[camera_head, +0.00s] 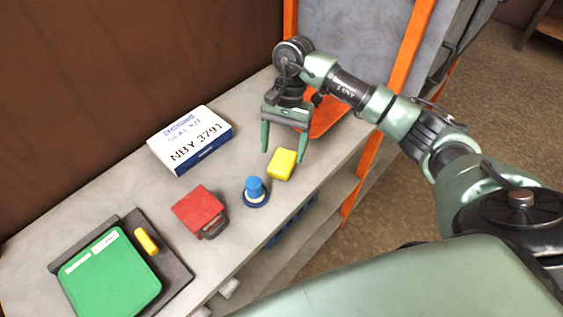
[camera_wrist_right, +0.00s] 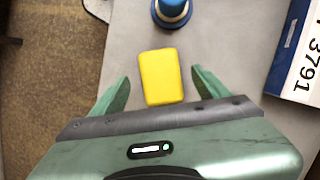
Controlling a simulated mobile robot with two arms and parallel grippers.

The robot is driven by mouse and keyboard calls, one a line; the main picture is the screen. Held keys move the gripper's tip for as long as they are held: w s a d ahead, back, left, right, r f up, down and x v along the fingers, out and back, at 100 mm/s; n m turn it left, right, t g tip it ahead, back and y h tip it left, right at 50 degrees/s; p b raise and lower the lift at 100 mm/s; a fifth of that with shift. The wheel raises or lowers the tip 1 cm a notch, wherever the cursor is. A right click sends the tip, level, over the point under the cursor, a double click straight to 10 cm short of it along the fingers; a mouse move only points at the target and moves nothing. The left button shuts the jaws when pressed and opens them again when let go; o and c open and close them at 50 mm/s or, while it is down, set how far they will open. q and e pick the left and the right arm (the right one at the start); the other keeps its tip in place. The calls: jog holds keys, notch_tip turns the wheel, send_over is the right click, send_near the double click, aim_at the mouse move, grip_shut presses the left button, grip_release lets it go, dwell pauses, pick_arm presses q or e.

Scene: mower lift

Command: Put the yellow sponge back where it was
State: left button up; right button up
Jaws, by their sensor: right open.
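The yellow sponge (camera_head: 282,164) lies on the grey shelf top (camera_head: 247,228), close to its front edge and beside a blue knob-like object. My right gripper (camera_head: 284,158) is open just behind and above the sponge in the head view. In the right wrist view, the sponge (camera_wrist_right: 161,77) sits between and slightly beyond the two green fingertips (camera_wrist_right: 160,83). A gap shows on both sides and the fingers do not touch it. My left gripper is not in view.
The blue knob-like object (camera_head: 255,191) stands close to the sponge. A red block (camera_head: 200,211), a white and blue box (camera_head: 190,140) and a green case (camera_head: 110,273) with a yellow piece (camera_head: 146,240) are farther left. Orange posts (camera_head: 405,65) stand at the right.

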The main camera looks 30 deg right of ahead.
aim_at(285, 153)
jog(key=b+v, duration=0.2)
jog(key=v, duration=0.5)
jog(key=shift+r, duration=0.25)
